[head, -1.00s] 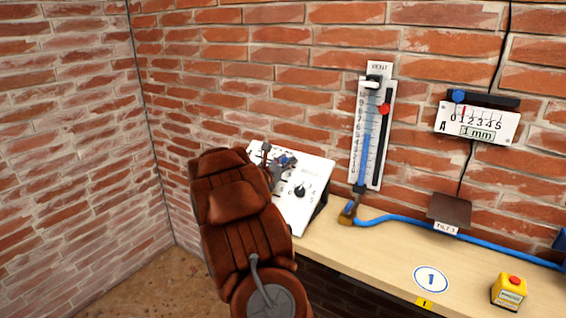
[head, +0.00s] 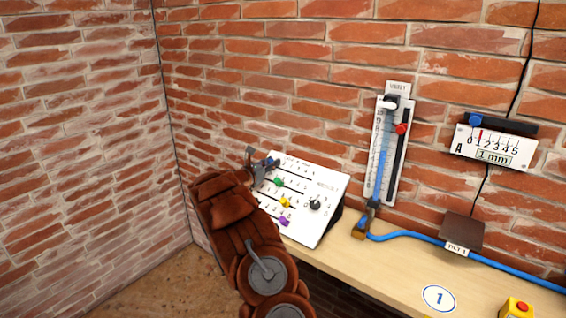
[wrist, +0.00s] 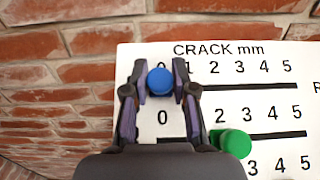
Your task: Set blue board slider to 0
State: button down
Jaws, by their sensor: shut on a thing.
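The white slanted board (head: 334,184), headed CRACK mm in the wrist view (wrist: 290,160), carries number rows 0 to 5 with coloured sliders. Its blue slider knob (wrist: 160,81) is on the top row, at the left end just under the 0 mark. My gripper (wrist: 160,88) is shut on this knob, one finger on each side. In the head view my gripper (head: 264,168) is at the board's upper left, and the knob is hard to make out there. The fingers partly cover the numbers around the knob.
Green (wrist: 235,143), yellow (head: 285,202) and purple (head: 284,221) sliders sit on lower rows, with a black dial (head: 315,204) to their right. A wall gauge (head: 392,150) and the crack gauge A (head: 494,148) hang right of the board. A brick wall stands close behind.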

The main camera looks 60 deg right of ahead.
jog(key=shift+w+r, duration=0.1)
jog(key=shift+w, duration=0.1)
jog(key=c, duration=1)
grip_release()
jog(key=shift+o, duration=0.2)
jog(key=a, duration=1.2)
jog(key=shift+w, duration=0.3)
